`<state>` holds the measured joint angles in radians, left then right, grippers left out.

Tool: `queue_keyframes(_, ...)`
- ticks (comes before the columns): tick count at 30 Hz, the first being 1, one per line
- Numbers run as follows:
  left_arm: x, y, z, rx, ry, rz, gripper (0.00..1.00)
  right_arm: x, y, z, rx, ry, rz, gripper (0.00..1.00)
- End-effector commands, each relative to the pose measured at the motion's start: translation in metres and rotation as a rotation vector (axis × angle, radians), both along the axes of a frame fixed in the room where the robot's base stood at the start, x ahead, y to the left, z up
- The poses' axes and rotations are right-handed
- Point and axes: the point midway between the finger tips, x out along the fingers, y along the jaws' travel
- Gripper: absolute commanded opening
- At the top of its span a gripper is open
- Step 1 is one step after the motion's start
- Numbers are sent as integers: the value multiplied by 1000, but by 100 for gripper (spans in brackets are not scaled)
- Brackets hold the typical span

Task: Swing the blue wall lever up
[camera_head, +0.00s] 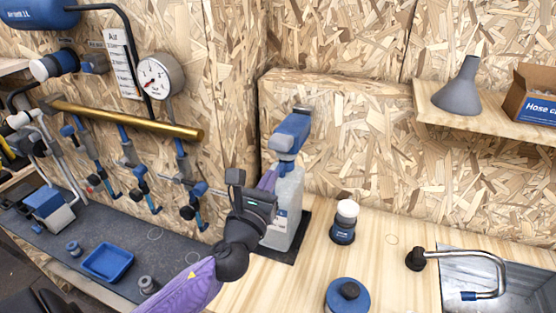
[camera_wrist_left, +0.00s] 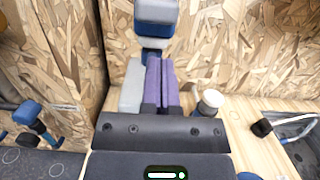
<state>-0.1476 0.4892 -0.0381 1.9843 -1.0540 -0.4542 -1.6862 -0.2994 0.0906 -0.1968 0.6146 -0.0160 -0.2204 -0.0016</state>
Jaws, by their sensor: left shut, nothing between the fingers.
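A blue lever-like piece with grey ends (camera_head: 292,133) stands in front of the wooden wall panel, above a pale translucent container. I take it for the blue wall lever; its mounting is hidden. It also shows at the top of the left wrist view (camera_wrist_left: 155,14). My left gripper (camera_head: 270,178), with purple fingers, is shut and empty. Its fingertips (camera_wrist_left: 160,62) are just below the blue piece, in front of the container; I cannot tell whether they touch it. My right gripper is not in view.
The pale container (camera_head: 287,212) stands on a dark mat close beside my gripper. A white-capped jar (camera_head: 345,222), a blue round lid (camera_head: 348,296) and a curved tap (camera_head: 480,255) are to the right. A brass pipe (camera_head: 130,119) and hanging clamps line the left wall.

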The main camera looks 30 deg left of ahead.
Motion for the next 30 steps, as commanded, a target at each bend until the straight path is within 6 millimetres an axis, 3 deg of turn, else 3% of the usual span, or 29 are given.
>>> queue_keyframes(3,22,6,4,-1,-2,2,0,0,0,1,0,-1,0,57)
queue_keyframes(9,44,11,6,-4,1,2,0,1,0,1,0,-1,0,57)
queue_keyframes(22,48,12,7,-5,3,1,0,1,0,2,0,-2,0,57)
queue_keyframes(30,47,11,21,-16,50,0,0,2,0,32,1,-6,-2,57)
